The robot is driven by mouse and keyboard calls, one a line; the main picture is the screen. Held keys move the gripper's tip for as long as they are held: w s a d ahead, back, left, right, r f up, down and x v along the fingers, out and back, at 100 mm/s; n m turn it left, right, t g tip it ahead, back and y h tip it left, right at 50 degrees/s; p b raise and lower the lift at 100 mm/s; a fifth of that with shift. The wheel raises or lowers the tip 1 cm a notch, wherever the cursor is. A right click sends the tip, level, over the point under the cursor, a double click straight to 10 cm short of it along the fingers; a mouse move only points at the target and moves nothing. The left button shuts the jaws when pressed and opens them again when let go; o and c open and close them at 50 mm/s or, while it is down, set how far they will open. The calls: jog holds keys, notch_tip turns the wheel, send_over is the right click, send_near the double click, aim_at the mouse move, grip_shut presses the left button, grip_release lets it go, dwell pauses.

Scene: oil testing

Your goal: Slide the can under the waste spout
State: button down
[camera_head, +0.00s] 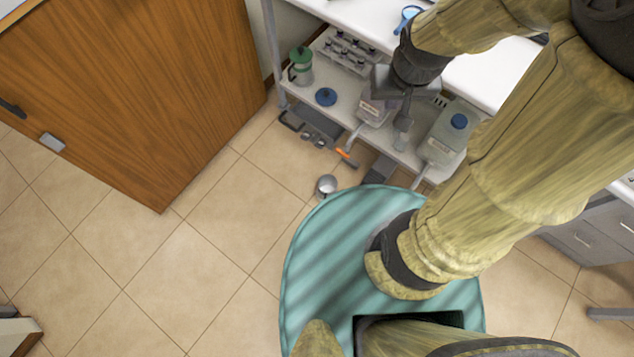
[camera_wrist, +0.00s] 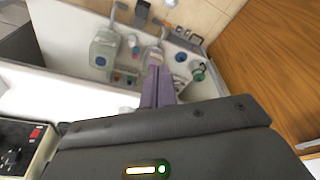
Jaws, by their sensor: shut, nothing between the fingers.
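A small silvery can (camera_head: 326,186) stands on the tiled floor in front of the low shelf. It seems to show at the top edge of the wrist view (camera_wrist: 171,3). Two clear jugs stand on the shelf, one with a spout (camera_head: 354,138) to the left and one with a spout (camera_head: 420,178) to the right. I cannot tell which is the waste spout. The can is apart from both, nearer the left one. My gripper (camera_head: 402,142) is above the shelf between the jugs, away from the can. In the wrist view its fingers (camera_wrist: 158,70) are together and empty.
A dark tray (camera_head: 312,126) lies on the floor left of the jugs. An orange-handled tool (camera_head: 346,157) lies near the can. A wooden cabinet (camera_head: 130,85) is at left. Open floor lies between.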

jog(key=shift+s, duration=0.1)
jog(key=w+a+f+n+g+h+b, duration=0.15)
jog(key=a+f+n+b, duration=0.3)
jog(key=f+b, duration=0.8)
jog(key=w+a+f+n+h+b, duration=0.2)
jog(key=w+a+f+n+b, duration=0.25)
jog(key=f, duration=1.55)
jog(key=w+a+f+n+h+b, duration=0.1)
jog(key=a+f+n+h+b, duration=0.3)
jog(key=f+b, duration=0.9)
jog(key=s+a+f+n+t+b, duration=0.1)
jog(key=f+n+b, duration=0.4)
jog(key=f, duration=1)
jog(key=s+a+f+n+t+y+b, duration=0.1)
jog(key=f+b, duration=0.6)
jog(key=f, duration=0.9)
jog(key=s+a+f+n+t+y+b, duration=0.1)
jog(key=a+f+n+t+b, duration=0.3)
jog(key=f+n, duration=0.5)
notch_tip(320, 180, down, 8)
jog(key=s+a+b, duration=0.1)
jog(key=b, duration=0.1)
jog(key=shift+s+a+r+b, duration=0.25)
jog(key=shift+s+a+b, duration=0.05)
jog(key=shift+s+b, duration=0.05)
